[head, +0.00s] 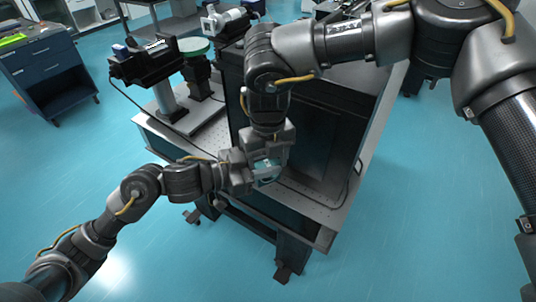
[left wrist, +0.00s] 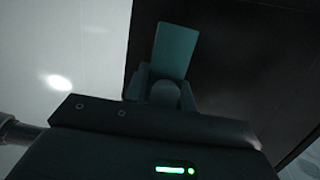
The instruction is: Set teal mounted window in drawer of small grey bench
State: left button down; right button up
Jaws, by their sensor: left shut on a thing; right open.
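The teal mounted window (head: 266,169) is between my two grippers, low in front of the dark box. My left gripper (head: 256,176) reaches in from the left and is shut on it. In the left wrist view, the window (left wrist: 175,50) shows as a flat teal plate standing out from the fingers (left wrist: 165,92). My right gripper (head: 275,152) comes down from above, open, right beside the window; I cannot tell whether its fingers touch it. No open drawer shows, and I cannot tell which furniture is the small grey bench.
A perforated optical table (head: 165,142) carries a dark box (head: 325,128) close behind my grippers. A drawer cabinet (head: 45,65) is at far left. Blue floor between is clear.

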jog(key=c, duration=0.9)
pick_arm(q)
jog(key=c, duration=1.1)
grip_release()
pick_arm(e)
jog(key=shift+o, duration=0.2)
pick_arm(q)
jog(key=shift+a, duration=0.1)
